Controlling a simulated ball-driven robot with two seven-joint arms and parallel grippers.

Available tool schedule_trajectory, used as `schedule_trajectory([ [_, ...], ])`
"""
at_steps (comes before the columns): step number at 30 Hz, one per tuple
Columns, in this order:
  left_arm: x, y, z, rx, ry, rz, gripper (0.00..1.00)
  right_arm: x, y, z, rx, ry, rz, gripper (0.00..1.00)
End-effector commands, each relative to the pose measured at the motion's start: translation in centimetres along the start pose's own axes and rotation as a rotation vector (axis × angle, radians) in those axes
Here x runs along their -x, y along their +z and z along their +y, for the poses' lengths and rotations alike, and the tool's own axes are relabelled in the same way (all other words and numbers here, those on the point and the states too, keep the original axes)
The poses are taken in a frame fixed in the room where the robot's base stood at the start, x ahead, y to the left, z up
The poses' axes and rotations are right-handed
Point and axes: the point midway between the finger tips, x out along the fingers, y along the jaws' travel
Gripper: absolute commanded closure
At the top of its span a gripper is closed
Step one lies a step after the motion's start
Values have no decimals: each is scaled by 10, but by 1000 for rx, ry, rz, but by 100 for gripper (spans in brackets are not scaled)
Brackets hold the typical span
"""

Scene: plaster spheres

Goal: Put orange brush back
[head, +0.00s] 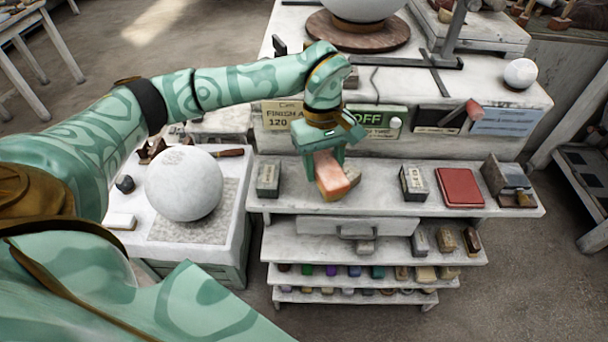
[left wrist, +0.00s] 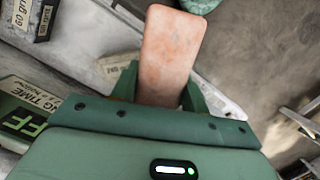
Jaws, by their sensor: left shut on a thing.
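My left gripper (head: 322,160) is shut on the orange brush (head: 332,178), a salmon-orange, block-shaped piece. The brush sticks out of the fingers, tilted toward the front edge of the top shelf (head: 385,190). Whether its lower end touches the shelf is hard to tell. In the left wrist view the flat orange face of the brush (left wrist: 170,48) shows between the two green fingers of the left gripper (left wrist: 160,92). Its inner end is hidden by the gripper. My right gripper is in neither view.
A grey block (head: 268,178) stands left of the brush; another block (head: 413,182) and a red box (head: 460,188) lie to the right. Lower shelves (head: 290,252) hold several coloured pieces. A white sphere (head: 184,184) sits on the left table.

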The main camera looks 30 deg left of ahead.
Motion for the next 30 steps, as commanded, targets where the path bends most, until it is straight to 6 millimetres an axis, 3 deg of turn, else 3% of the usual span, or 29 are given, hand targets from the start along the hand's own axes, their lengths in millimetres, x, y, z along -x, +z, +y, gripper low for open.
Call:
schedule_trajectory([
  [3, -16, -34, -7, 5, -3, -3, 94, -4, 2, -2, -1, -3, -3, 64],
  [9, -43, -65, -12, 0, 0, -1, 94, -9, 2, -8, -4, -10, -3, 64],
  [15, -54, -78, -14, -1, 1, 0, 94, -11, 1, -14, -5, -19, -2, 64],
  [21, -84, -86, -15, -3, 0, -3, 94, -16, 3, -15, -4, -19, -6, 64],
  [30, -87, -88, -15, -2, 2, 2, 94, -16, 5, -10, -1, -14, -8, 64],
])
